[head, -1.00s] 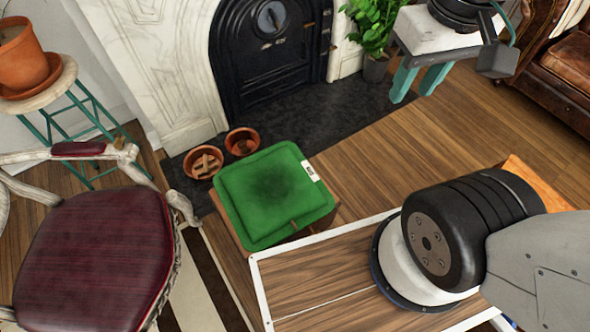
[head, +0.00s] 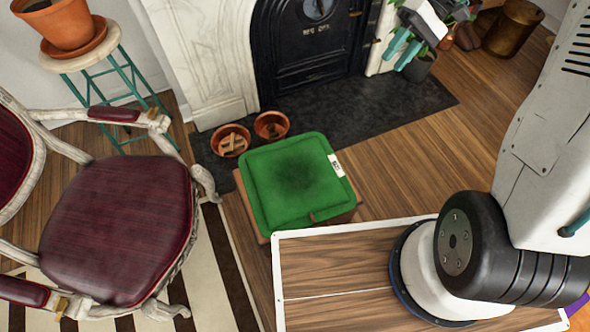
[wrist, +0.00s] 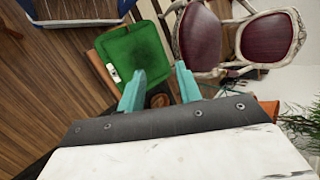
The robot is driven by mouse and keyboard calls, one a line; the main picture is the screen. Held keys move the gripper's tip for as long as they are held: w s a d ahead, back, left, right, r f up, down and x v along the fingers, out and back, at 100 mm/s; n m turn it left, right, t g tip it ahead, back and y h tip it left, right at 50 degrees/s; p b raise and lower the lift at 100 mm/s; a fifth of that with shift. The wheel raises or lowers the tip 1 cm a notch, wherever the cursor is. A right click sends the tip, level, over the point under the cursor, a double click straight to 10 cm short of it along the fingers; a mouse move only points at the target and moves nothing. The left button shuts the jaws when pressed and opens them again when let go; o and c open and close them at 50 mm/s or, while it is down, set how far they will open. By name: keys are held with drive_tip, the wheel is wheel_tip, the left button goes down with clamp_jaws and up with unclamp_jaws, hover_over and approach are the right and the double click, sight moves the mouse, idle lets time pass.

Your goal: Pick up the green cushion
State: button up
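The green cushion (head: 295,181) lies flat on a small wooden stool (head: 354,213) in front of the fireplace, with a white tag on its right edge. In the wrist view the cushion (wrist: 134,52) is upper left of centre, beyond the fingers. My gripper (wrist: 157,82) shows two teal fingers spread apart with nothing between them. In the head view its teal fingers (head: 404,50) are at the upper right, in front of the fireplace and well apart from the cushion.
A burgundy armchair (head: 118,225) stands left of the cushion. Two terracotta bowls (head: 232,140) (head: 271,125) sit on the hearth behind it. A potted plant on a teal-legged stool (head: 84,60) is at the upper left. Wooden floor (head: 400,165) is open to the right.

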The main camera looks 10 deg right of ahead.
drive_tip(key=w+d+f+y, duration=0.1)
drive_tip(key=w+f+y, duration=0.1)
drive_tip(key=f, duration=0.4)
drive_tip(key=w+d+f+y, duration=0.1)
drive_tip(key=w+d+f, duration=0.15)
drive_tip(key=f, duration=0.35)
drive_tip(key=m+t+y, duration=0.3)
drive_tip(key=t+y, duration=0.4)
drive_tip(key=y, duration=0.1)
approach(343, 172)
drive_tip(key=a, duration=0.7)
drive_tip(key=w+a, duration=0.1)
drive_tip(key=a, duration=0.1)
drive_tip(key=shift+a, duration=0.4)
clamp_jaws()
